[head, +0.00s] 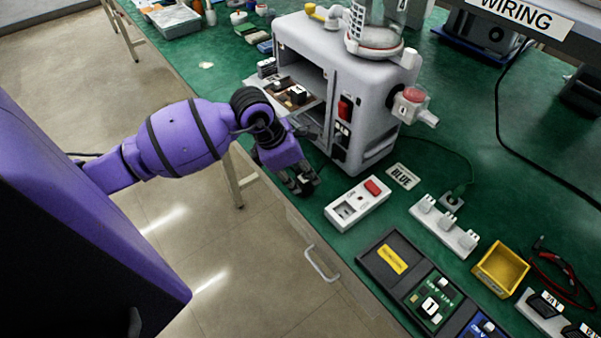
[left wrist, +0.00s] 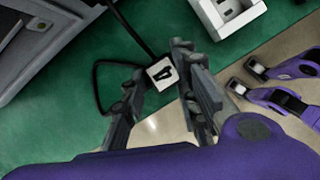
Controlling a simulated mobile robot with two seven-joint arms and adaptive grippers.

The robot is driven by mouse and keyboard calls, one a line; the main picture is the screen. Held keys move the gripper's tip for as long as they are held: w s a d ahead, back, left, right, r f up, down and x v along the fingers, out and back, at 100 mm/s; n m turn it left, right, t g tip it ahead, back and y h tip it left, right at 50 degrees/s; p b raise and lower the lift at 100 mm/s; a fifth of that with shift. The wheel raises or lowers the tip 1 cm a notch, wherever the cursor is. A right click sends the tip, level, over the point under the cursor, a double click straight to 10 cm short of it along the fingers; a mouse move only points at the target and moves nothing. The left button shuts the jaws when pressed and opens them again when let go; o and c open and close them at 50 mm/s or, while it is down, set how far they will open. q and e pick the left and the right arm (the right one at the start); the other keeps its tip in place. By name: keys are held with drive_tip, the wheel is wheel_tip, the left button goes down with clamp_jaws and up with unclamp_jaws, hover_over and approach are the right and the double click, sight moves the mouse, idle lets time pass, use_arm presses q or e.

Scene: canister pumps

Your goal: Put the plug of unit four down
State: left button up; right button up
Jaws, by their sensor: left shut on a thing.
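The plug of unit four (left wrist: 161,73) is a small white block with a dark 4 on its face, on a black cable, in the left wrist view. My left gripper (head: 307,184) is shut on it, with the plug between the fingertips (left wrist: 160,84). In the head view the gripper hangs at the table's front edge, left of a white socket box (head: 346,211) with a red switch. The box also shows at the top of the left wrist view (left wrist: 232,20). The plug is mostly hidden by the fingers in the head view.
The grey pump unit (head: 378,140) stands open behind the gripper. Green tabletop (left wrist: 150,105) is bare around the cable.

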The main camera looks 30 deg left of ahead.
use_arm(q)
drive_tip(key=shift+f, duration=0.25)
drive_tip(key=o, duration=1.1)
drive_tip(key=shift+r, duration=0.1)
drive_tip(key=shift+o, duration=0.2)
